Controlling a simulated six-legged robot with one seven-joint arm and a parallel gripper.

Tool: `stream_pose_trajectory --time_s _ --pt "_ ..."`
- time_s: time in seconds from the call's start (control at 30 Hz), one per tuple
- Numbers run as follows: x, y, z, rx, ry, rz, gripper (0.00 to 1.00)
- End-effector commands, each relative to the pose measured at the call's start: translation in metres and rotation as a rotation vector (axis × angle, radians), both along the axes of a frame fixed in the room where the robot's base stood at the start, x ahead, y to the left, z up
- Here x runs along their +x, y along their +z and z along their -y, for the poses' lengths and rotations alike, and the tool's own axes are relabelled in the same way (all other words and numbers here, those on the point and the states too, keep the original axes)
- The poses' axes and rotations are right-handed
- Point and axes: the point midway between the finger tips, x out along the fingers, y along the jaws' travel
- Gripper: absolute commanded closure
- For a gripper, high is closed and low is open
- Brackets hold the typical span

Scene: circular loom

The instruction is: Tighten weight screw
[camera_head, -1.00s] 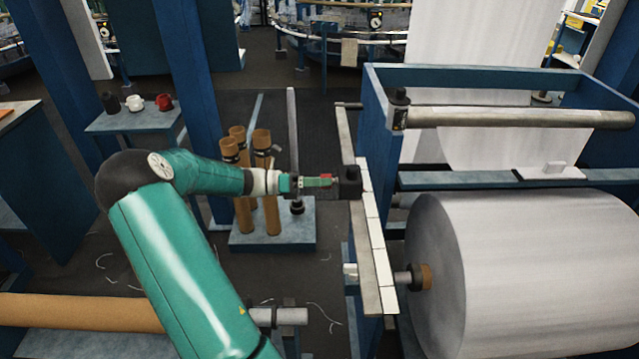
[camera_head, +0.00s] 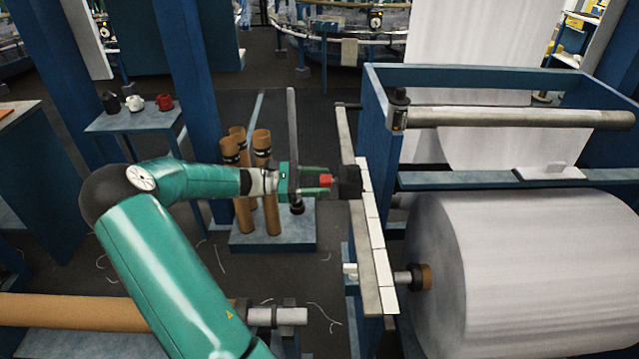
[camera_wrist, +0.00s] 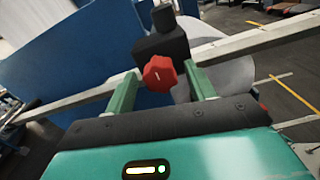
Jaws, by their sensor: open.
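The weight screw has a red lobed knob (camera_wrist: 160,73) on the near face of a black weight block (camera_wrist: 162,45). The block sits on a long pale metal lever bar (camera_wrist: 255,40). In the head view the red knob (camera_head: 325,181) points left from the black block (camera_head: 348,181), beside the blue roll frame. My gripper (camera_wrist: 162,80) is open, with one green finger on each side of the knob. Small gaps show between the fingers and the knob in the wrist view. In the head view my gripper (camera_head: 320,181) reaches the knob from the left.
A large white fabric roll (camera_head: 530,270) hangs in the blue frame (camera_head: 375,130) on the right. Brown tubes (camera_head: 263,170) stand on a low blue stand behind my arm. A small blue table (camera_head: 135,120) holds black, white and red items at the left.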

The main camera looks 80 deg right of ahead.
Motion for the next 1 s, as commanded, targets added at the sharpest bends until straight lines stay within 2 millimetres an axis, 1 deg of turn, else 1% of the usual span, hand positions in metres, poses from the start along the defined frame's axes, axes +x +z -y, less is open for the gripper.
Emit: stream_pose_trajectory --time_s 0.2,0.43,0.53,0.83,0.93,1.0 --pt "0.03 0.0 -0.006 0.0 0.004 0.001 0.45" --pt "0.058 0.0 -0.013 0.001 0.003 0.001 0.45" --pt "0.063 0.0 -0.014 0.001 0.001 0.0 0.45" --pt "0.064 0.0 -0.015 0.001 0.002 0.008 0.45" --pt "0.069 0.0 -0.021 -0.001 0.007 0.049 0.45" --pt "0.075 -0.001 -0.029 -0.005 0.012 0.106 0.45"
